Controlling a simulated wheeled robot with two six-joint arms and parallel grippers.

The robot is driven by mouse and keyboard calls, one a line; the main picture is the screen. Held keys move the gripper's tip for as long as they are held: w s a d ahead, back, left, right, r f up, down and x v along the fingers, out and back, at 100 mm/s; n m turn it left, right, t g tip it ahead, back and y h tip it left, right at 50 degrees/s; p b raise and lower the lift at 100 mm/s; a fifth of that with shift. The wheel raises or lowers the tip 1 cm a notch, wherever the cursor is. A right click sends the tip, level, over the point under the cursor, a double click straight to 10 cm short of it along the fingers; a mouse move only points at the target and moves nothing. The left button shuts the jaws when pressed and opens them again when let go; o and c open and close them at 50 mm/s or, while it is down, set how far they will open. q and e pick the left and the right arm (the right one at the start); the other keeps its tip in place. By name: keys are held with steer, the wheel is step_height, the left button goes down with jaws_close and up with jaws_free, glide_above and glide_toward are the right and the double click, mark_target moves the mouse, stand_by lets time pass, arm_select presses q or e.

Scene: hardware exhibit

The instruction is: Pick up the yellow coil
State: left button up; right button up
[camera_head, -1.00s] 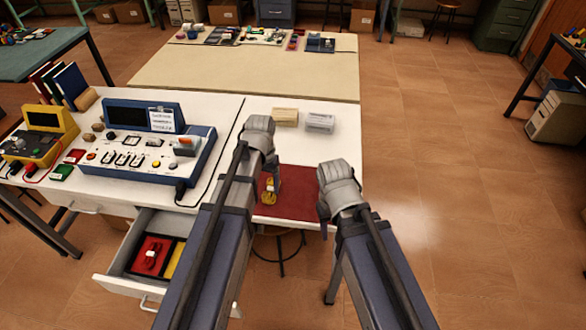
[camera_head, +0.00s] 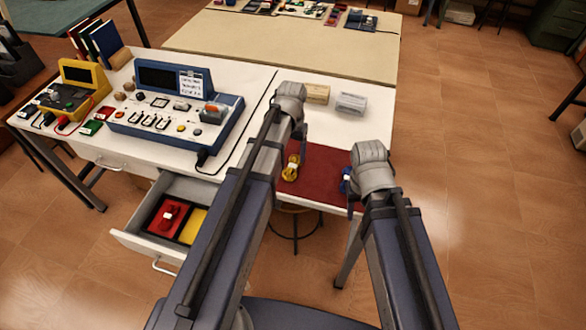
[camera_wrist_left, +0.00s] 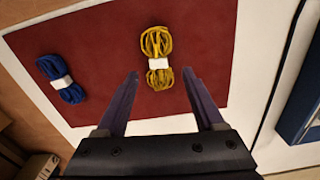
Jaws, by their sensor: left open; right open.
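The yellow coil (camera_head: 291,168), with a white band, lies on the red mat (camera_head: 322,166) on the white table. In the left wrist view the yellow coil (camera_wrist_left: 157,44) lies ahead of my left gripper (camera_wrist_left: 160,75), whose two fingers are spread apart and empty. Its white band is nearly between the fingertips; whether they touch it I cannot tell. In the head view my left gripper (camera_head: 303,134) is just above and right of the coil. My right gripper (camera_head: 351,198) is at the mat's right side, open, its fingers mostly hidden by its wrist.
A blue coil (camera_wrist_left: 61,78) lies on the mat, partly hidden behind my right gripper in the head view. A blue instrument console (camera_head: 170,112) stands left. An open drawer (camera_head: 140,243) holds a red coil (camera_head: 169,214).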

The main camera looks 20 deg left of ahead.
mark_target(293, 165)
arm_select(q)
step_height(293, 165, down, 5)
steer(key=b, duration=0.5)
steer(key=shift+d+f, duration=0.15)
jaws_close()
